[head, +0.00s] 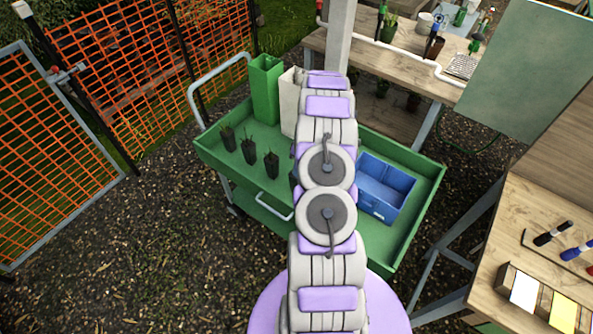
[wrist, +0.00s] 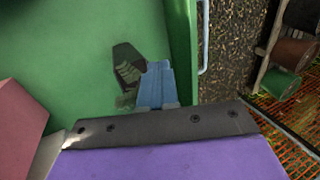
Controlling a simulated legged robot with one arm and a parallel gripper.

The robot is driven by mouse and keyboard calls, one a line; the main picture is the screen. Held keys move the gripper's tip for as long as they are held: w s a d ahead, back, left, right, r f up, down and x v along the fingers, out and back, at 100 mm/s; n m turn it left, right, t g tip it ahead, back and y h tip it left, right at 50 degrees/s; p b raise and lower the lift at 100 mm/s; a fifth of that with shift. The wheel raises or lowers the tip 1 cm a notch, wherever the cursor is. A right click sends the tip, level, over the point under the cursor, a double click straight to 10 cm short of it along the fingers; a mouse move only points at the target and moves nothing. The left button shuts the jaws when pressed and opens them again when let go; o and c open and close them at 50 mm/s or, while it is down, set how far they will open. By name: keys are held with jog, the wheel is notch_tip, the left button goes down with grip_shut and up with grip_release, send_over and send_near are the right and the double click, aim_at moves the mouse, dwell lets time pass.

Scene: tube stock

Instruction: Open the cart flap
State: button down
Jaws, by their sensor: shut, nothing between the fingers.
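The green cart (head: 222,158) stands in the middle of the head view, with a raised rim around its top tray. A pale bar handle (head: 272,207) sits on its near side, below the rim. I cannot clearly tell the flap apart from the rest of that side. In the wrist view, my gripper (wrist: 156,75) is shut and empty over a green surface (wrist: 80,40). It is close to a green upright edge (wrist: 182,45), and a pale blue bar (wrist: 203,40) shows beyond that edge. My arm hides the gripper and the middle of the cart in the head view.
The tray holds several dark seedling pots (head: 249,150), a green box (head: 266,90), a pale box (head: 288,100) and a blue bin (head: 384,188). Workbenches stand behind (head: 430,85) and at right (head: 490,250). An orange mesh fence (head: 110,75) is at left. Ground near-left is clear.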

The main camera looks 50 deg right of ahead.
jog(key=a+f+b, duration=0.2)
jog(key=a+f, duration=0.4)
jog(key=shift+s+a+f+b, duration=0.2)
jog(key=shift+s+f+b, duration=0.05)
jog(key=shift+b, duration=0.1)
dwell(0.4)
jog(key=shift+a+r+h+p, duration=0.1)
jog(key=shift+a+h+p, duration=0.2)
jog(key=shift+a+h, duration=0.1)
